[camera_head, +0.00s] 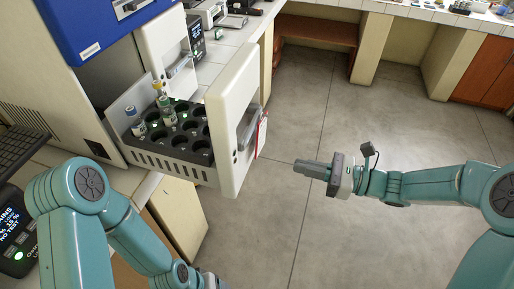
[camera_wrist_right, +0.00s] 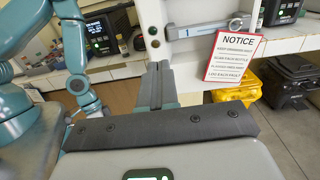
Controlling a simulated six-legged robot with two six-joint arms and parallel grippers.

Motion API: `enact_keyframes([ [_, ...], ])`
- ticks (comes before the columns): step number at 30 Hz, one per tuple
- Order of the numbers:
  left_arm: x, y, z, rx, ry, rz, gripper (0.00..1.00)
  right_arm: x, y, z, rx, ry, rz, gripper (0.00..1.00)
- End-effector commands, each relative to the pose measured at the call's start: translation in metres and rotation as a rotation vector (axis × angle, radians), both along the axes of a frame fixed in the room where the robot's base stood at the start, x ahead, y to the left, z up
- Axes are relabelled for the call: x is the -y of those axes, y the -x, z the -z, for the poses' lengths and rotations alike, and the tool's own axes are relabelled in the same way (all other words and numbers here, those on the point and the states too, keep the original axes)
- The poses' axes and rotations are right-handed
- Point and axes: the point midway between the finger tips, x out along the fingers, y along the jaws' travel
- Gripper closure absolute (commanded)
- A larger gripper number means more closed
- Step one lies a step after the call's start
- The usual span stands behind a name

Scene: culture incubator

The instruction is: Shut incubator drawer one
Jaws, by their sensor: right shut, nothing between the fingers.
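The incubator drawer (camera_head: 165,158) is pulled out of the incubator at the left of the head view. Its black rack of round wells holds a few capped vials (camera_head: 168,112). The drawer's white front panel (camera_head: 228,130) has a metal handle (camera_head: 247,125) and a red-edged tag (camera_head: 261,134). In the right wrist view the handle (camera_wrist_right: 210,28) and the NOTICE tag (camera_wrist_right: 231,57) show ahead. My right gripper (camera_head: 307,167) is shut and empty, to the right of the panel and apart from it. It shows in the wrist view too (camera_wrist_right: 158,82). My left gripper (camera_head: 212,282) is barely in frame at the bottom; its fingers are hidden.
A second white front with a handle (camera_head: 180,66) stands behind the open drawer. A keyboard (camera_head: 15,148) and a device with a lit screen (camera_head: 14,230) lie at the left. Grey floor (camera_head: 330,110) is clear right of the drawer. A yellow bin (camera_wrist_right: 239,84) shows in the wrist view.

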Motion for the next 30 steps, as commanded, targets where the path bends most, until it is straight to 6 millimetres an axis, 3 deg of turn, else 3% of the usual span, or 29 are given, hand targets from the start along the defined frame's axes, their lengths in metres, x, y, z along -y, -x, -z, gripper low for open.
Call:
enact_keyframes([
  [5,0.000,0.000,-0.006,0.000,0.000,0.000,0.33,-0.020,-0.001,-0.003,0.000,-0.002,-0.003,1.00],
  [19,0.000,0.000,-0.033,0.000,0.000,0.000,0.33,-0.112,-0.029,-0.003,-0.002,-0.001,-0.004,1.00],
  [24,0.000,0.000,-0.038,0.000,0.000,0.000,0.33,-0.129,-0.036,-0.002,0.000,-0.001,-0.002,1.00],
  [30,0.000,0.000,-0.038,0.000,0.000,0.000,0.33,-0.134,-0.040,-0.001,0.000,0.000,0.000,1.00],
])
